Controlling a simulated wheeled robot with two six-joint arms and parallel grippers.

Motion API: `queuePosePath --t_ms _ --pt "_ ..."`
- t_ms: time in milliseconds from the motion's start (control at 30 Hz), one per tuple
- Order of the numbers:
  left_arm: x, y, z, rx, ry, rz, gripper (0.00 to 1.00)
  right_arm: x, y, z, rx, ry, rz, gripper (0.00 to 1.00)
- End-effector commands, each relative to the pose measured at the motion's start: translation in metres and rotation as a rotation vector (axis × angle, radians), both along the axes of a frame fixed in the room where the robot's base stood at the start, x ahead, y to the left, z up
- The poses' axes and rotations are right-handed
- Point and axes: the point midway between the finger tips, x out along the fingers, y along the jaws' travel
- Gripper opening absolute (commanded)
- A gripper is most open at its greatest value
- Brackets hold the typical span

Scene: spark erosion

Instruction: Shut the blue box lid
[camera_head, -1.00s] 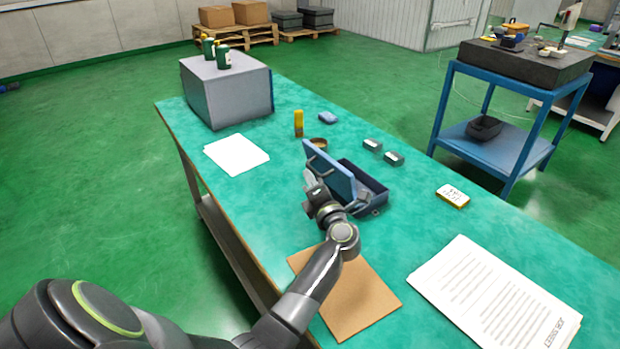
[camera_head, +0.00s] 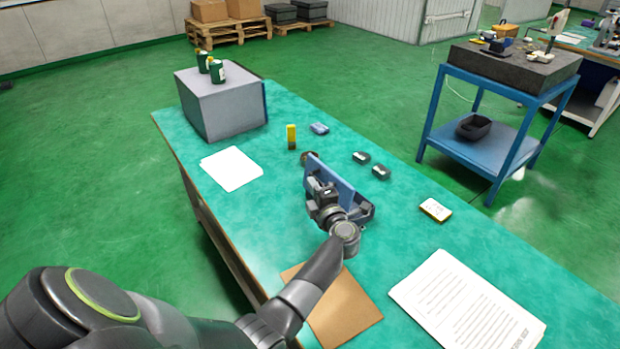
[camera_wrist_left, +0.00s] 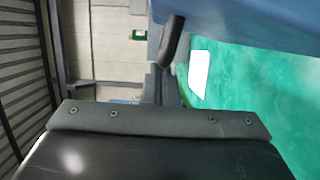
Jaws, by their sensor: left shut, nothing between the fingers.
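The blue box lid (camera_head: 335,181) stands tilted over the box, and it hides the box's inside from the head view. Only part of the dark blue box body (camera_head: 366,213) shows, at the lower right of the lid. My left gripper (camera_head: 314,186) is shut and empty, close against the near left face of the lid; whether it touches cannot be told. In the left wrist view the blue lid (camera_wrist_left: 255,18) fills the upper right, and a dark finger (camera_wrist_left: 172,42) shows beside it. My right gripper is not in view.
On the green table are a yellow tube (camera_head: 291,135), small dark blocks (camera_head: 380,172), a blue item (camera_head: 319,128), white paper (camera_head: 231,168), a brown board (camera_head: 338,308) and a job sheet (camera_head: 465,300). A grey case (camera_head: 222,105) stands at the far left.

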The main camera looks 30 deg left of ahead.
Motion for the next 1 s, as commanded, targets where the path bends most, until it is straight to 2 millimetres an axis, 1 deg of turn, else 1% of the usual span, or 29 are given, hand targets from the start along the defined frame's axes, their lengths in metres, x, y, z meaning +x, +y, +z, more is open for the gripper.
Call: queuePosePath --t_ms 33,200,333,500,633,767,867,1000 --pt "0.003 -0.001 0.010 0.013 0.034 0.000 0.00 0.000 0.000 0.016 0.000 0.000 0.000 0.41" --pt "0.015 -0.007 0.016 0.067 0.165 0.000 0.00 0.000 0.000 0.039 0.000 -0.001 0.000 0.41" --pt "0.028 -0.012 0.017 0.115 0.279 -0.001 0.00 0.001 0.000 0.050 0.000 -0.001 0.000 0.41" --pt "0.046 -0.020 0.016 0.177 0.427 -0.001 0.00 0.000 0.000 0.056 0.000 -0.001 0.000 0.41" --pt "0.060 -0.025 0.012 0.224 0.541 0.000 0.00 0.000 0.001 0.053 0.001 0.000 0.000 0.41" --pt "0.073 -0.031 0.007 0.272 0.655 0.000 0.00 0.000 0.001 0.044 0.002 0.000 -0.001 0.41" --pt "0.084 -0.035 0.002 0.309 0.742 -0.001 0.00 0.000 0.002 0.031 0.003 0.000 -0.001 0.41" --pt "0.097 -0.040 -0.006 0.357 0.860 0.000 0.00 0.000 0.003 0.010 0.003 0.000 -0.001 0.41"
